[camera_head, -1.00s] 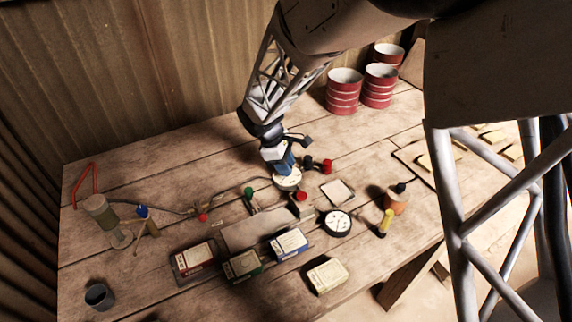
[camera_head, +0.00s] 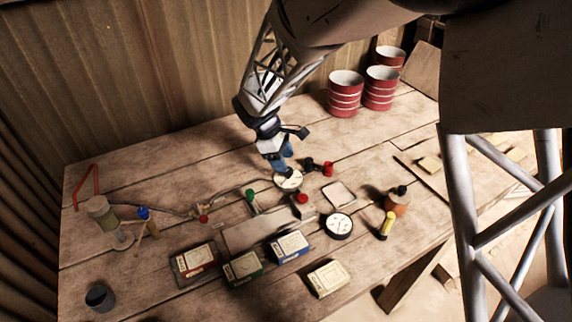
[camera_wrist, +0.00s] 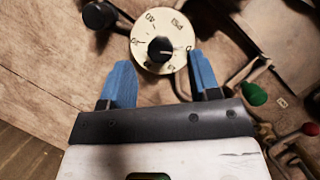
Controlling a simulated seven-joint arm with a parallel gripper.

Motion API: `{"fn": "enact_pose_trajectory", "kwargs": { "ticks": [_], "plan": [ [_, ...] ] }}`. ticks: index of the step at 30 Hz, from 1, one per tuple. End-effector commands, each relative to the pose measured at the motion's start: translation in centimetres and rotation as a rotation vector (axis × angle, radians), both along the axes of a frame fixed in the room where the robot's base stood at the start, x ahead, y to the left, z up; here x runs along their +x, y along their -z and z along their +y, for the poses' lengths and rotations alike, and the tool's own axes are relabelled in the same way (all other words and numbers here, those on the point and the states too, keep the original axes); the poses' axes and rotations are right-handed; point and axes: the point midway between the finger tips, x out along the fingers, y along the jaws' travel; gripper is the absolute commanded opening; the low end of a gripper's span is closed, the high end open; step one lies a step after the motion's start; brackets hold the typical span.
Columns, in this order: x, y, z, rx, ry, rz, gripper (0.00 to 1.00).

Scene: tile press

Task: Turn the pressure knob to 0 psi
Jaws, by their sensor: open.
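The pressure knob (camera_wrist: 161,47) is a black grip at the centre of a round cream dial (camera_wrist: 146,58) with printed numbers and "PSI". A 0 shows near the dial's right edge, with 30 and 40 on the left and top. Its exact setting is too small to read surely. The dial also shows in the head view (camera_head: 289,183), below my gripper (camera_head: 281,164). In the wrist view my gripper (camera_wrist: 162,78) is open and empty, with one blue finger on each lower side of the dial. I cannot tell its height above the knob.
Close to the dial are a black-and-red fitting (camera_head: 320,167), a green-knobbed lever (camera_head: 251,198) and a red knob (camera_head: 302,199). A round gauge (camera_head: 338,225) and several boxes (camera_head: 290,246) lie in front. Red drums (camera_head: 345,92) stand behind.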

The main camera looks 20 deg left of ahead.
Motion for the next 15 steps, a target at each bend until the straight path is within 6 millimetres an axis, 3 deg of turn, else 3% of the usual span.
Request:
{"fn": "enact_pose_trajectory", "kwargs": {
  "ticks": [6, 15],
  "plan": [
    [0.0, -2.7, 1.1, 0.002, -0.001, -0.002, 0.56],
    [0.0, -4.2, 1.7, 0.001, 0.000, 0.000, 0.56]
  ]
}}
